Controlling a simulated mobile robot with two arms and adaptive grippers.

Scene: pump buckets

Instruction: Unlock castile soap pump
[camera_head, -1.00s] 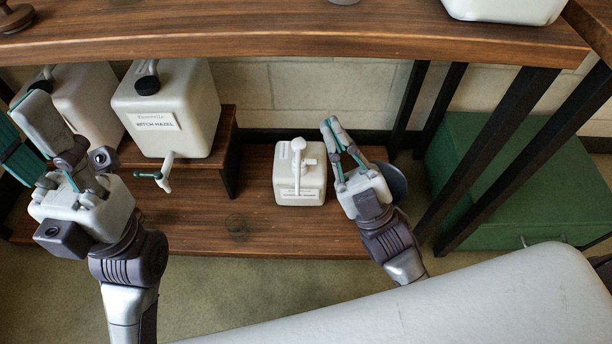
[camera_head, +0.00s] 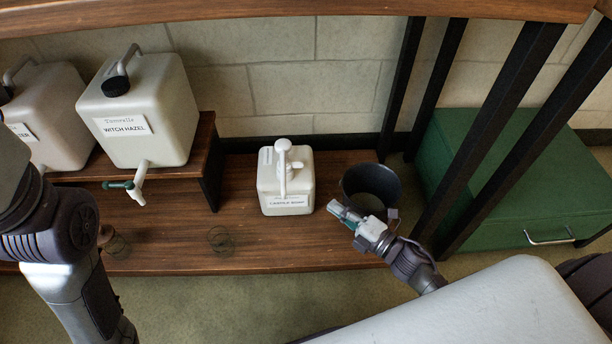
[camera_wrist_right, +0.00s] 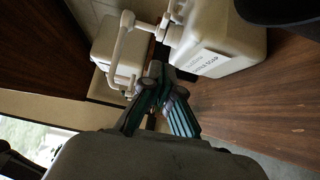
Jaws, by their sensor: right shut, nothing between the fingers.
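The castile soap container (camera_head: 287,186) is a small white jug with a labelled front. It stands upright on the low wooden shelf in the head view. Its white pump (camera_head: 285,160) rises from the top, with the spout pointing toward me. My right gripper (camera_head: 338,209) is shut and empty, to the right of the jug and apart from it. In the right wrist view the right gripper (camera_wrist_right: 158,72) shows near the jug (camera_wrist_right: 225,40), whose label is partly readable. In the head view, my left arm comes in at the left edge and its fingers are out of frame.
A black bin (camera_head: 372,186) stands just behind my right gripper. A witch hazel jug (camera_head: 150,115) with a tap sits on a raised wooden step at left, beside another jug (camera_head: 50,110). Dark table legs and a green chest (camera_head: 500,185) are at right.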

